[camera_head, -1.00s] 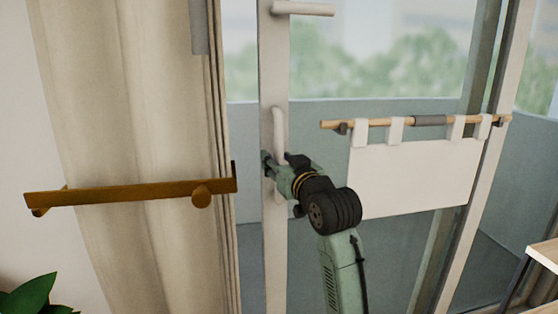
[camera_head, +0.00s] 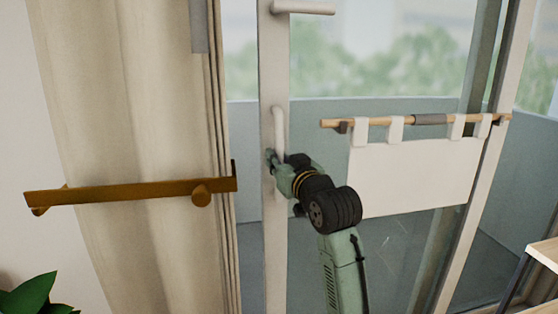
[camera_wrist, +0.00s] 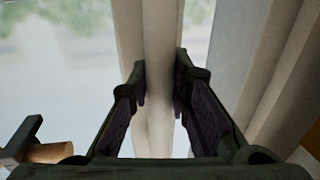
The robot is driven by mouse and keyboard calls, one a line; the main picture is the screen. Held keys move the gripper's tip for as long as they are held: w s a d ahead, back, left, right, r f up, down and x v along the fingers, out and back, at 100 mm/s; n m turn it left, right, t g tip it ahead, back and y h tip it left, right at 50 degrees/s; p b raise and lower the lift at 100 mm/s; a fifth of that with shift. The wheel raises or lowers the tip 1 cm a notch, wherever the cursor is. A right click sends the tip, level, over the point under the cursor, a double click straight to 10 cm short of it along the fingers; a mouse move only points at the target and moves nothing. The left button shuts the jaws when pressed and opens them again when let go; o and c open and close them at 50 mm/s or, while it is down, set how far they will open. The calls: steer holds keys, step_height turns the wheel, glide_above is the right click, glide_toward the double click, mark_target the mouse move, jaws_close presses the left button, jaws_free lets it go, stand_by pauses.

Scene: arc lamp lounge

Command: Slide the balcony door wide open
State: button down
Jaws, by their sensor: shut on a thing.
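The balcony door (camera_head: 274,60) is a glass panel with a pale vertical frame at its left edge, close to the curtain. A white upright bar handle (camera_head: 279,125) is on that frame. My gripper (camera_head: 271,163) is at the lower part of the handle, its wrist reaching in from the lower right. In the wrist view the pale handle (camera_wrist: 160,70) runs between my two dark fingers (camera_wrist: 160,88), which are shut on it. My gripper hides part of the handle in the head view.
A wooden rod (camera_head: 375,122) with a white cloth (camera_head: 415,178) hangs right of my gripper. A brown rail (camera_head: 120,193) crosses before the beige curtain (camera_head: 150,90) at left. A plant (camera_head: 30,296) is at bottom left, and a wooden-topped piece of furniture (camera_head: 545,250) at right.

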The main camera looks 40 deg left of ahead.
mark_target(339, 155)
steer(key=shift+w, duration=0.1)
steer(key=w+d, duration=0.6)
steer(key=w, duration=0.1)
steer(key=w+d, duration=0.3)
steer(key=shift+w+d, duration=0.15)
steer(key=shift+w, duration=0.2)
steer(key=c, duration=1.9)
jaws_free()
steer(key=o, duration=0.4)
steer(key=shift+w+d, duration=0.2)
steer(key=shift+w, duration=0.05)
steer(key=shift+o, duration=0.2)
steer(key=v, duration=1.2)
